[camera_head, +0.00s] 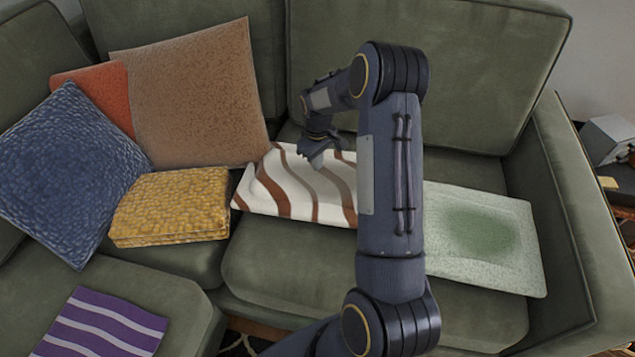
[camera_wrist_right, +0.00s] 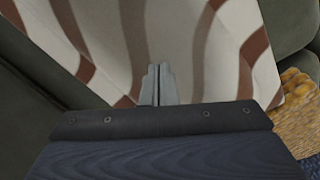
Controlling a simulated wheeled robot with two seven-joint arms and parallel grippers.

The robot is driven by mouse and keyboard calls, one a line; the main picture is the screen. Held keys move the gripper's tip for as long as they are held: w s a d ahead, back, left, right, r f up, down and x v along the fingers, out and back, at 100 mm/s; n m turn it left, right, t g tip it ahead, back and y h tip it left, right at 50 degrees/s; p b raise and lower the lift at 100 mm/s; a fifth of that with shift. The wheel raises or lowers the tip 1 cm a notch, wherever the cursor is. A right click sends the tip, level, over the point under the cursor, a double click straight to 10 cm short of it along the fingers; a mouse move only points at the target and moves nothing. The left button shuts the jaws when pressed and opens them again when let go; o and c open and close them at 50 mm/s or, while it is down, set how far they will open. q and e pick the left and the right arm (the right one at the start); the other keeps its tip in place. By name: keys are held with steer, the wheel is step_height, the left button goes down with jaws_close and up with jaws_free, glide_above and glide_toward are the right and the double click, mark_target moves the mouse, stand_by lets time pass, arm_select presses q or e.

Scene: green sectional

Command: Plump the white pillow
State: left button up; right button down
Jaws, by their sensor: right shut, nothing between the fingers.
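The white pillow with wavy brown stripes (camera_head: 290,192) lies flat on the green sofa seat, near the backrest. My right arm hides part of its right side in the head view. It fills much of the right wrist view (camera_wrist_right: 195,50). My right gripper (camera_head: 318,160) is over the upper middle of this pillow. Its two fingers are together with nothing between them, and they point at the striped fabric in the wrist view (camera_wrist_right: 158,75). I cannot tell whether the fingertips touch the fabric. My left gripper is not in view.
A yellow pillow (camera_head: 173,205) lies left of the striped one. Brown (camera_head: 195,95), orange (camera_head: 105,92) and blue (camera_head: 70,170) pillows lean at the left. A pale green pillow (camera_head: 480,238) lies at the right, and a purple striped cloth (camera_head: 100,325) lies at the lower left.

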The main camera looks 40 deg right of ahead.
steer(key=shift+f, duration=0.15)
stand_by(0.3)
steer(key=shift+r+p, duration=0.65)
steer(key=shift+r, duration=0.25)
steer(key=shift+f, duration=0.25)
steer(key=shift+f+b, duration=0.5)
steer(key=shift+b, duration=0.05)
steer(key=shift+f, duration=0.15)
stand_by(0.4)
